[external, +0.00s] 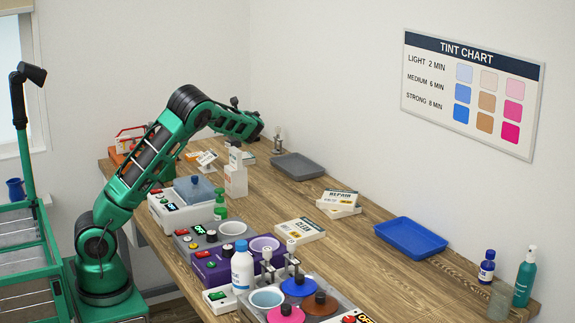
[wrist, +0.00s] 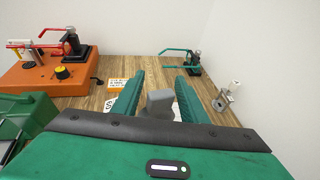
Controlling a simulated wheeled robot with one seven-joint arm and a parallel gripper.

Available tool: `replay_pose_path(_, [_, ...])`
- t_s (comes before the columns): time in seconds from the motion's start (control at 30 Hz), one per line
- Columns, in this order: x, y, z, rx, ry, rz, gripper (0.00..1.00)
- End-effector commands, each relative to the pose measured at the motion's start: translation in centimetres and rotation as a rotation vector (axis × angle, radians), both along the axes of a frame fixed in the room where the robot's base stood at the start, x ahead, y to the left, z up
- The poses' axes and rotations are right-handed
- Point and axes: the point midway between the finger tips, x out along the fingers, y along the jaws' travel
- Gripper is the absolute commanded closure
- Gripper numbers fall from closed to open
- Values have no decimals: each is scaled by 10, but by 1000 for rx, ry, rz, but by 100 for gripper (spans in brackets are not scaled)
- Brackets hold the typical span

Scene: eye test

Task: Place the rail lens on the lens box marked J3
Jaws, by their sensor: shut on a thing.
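My gripper (wrist: 160,75) shows in the wrist view as two green fingers with a small grey block-like piece (wrist: 161,103) between them, above the table. I cannot tell whether this piece is the rail lens. In the external view my gripper (external: 250,124) is at the end of the raised green arm, over the far part of the table; its fingers are too small to make out there. I can read no J3 mark in either view. Small printed cards or boxes lie beyond the fingers, one orange and white (wrist: 117,83), one white and black (wrist: 109,103).
An orange device (wrist: 45,75) stands left in the wrist view, a green clamp (wrist: 193,62) and metal stand (wrist: 226,97) right. On the wooden table are a grey tray (external: 300,170), a blue tray (external: 410,237), boxes reading REPAIR (external: 338,198) and CLEAN (external: 299,230), bottles and devices.

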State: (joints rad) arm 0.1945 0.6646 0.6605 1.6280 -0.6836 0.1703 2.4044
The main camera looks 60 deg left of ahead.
Motion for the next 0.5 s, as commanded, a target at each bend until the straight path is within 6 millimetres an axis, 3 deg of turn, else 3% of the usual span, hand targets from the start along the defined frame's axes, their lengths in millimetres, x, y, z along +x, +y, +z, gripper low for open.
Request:
replay_pose_path(0.1, [10, 42, 8, -2, -7, -36, 99])
replay_pose_path(0.3, [26, 101, 21, 3, -13, -120, 99])
replay_pose_path(0.5, [34, 129, 28, 10, -12, -169, 99])
